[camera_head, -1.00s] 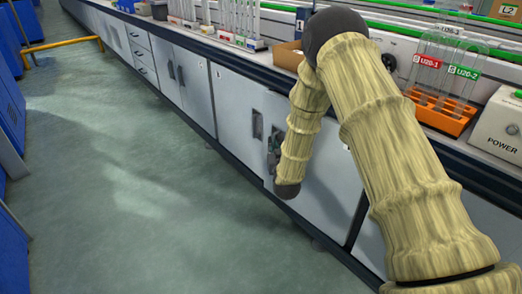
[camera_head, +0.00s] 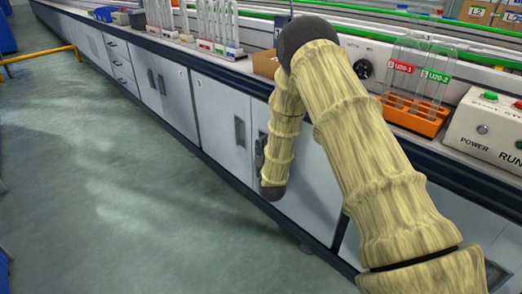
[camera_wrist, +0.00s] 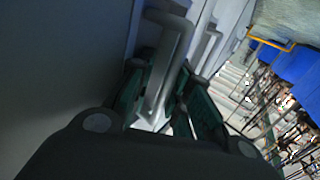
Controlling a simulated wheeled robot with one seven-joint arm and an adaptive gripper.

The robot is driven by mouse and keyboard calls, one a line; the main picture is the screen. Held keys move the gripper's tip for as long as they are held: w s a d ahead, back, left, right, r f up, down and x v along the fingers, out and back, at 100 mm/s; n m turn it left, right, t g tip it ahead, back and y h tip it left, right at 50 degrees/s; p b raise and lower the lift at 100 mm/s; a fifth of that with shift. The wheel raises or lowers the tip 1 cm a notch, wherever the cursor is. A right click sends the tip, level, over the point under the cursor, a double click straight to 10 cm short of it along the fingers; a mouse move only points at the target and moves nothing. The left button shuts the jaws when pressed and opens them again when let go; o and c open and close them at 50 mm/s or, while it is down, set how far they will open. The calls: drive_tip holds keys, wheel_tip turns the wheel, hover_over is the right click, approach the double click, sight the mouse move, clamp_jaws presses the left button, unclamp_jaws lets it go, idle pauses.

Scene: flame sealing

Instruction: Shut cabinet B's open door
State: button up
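The grey cabinet door (camera_head: 222,117) under the bench looks flush, or nearly so, with the front. Its handle (camera_head: 240,131) shows just left of my arm. My gripper is mostly hidden behind my forearm in the head view. In the wrist view my gripper (camera_wrist: 168,105) has its green-padded fingers apart, one on each side of a grey bar handle (camera_wrist: 172,50). I cannot tell whether the pads touch the bar. A second handle (camera_wrist: 206,48) stands close beside it. No letter marking cabinet B is readable.
The bench top above holds an orange tube rack (camera_head: 415,115), a cardboard box (camera_head: 265,64) and a control box (camera_head: 487,125). More closed cabinets and drawers (camera_head: 120,66) run to the left. The green floor (camera_head: 120,190) in front is clear. A yellow rail (camera_head: 40,54) stands far left.

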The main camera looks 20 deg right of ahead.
drive_tip(key=v, duration=1.2)
drive_tip(key=s+a+f+n+g+y, duration=0.1)
drive_tip(key=s+a+f+g+y, duration=0.2)
drive_tip(key=s+f, duration=0.65)
drive_tip(key=s+a+f+n+g, duration=0.1)
drive_tip(key=s+a+f+g, duration=0.2)
drive_tip(key=s+f+g, duration=0.5)
drive_tip(key=s+a+f+g+y+p, duration=0.1)
drive_tip(key=s+a+f+g, duration=0.3)
drive_tip(key=s, duration=1)
drive_tip(key=s+f+g+y+p, duration=0.1)
drive_tip(key=s+f+g, duration=0.3)
drive_tip(key=s, duration=1.1)
wheel_tip(320, 180, up, 36)
drive_tip(key=t+p, duration=0.1)
drive_tip(key=p, duration=3.6)
drive_tip(key=shift+w+n+t, duration=0.3)
drive_tip(key=shift+a, duration=0.1)
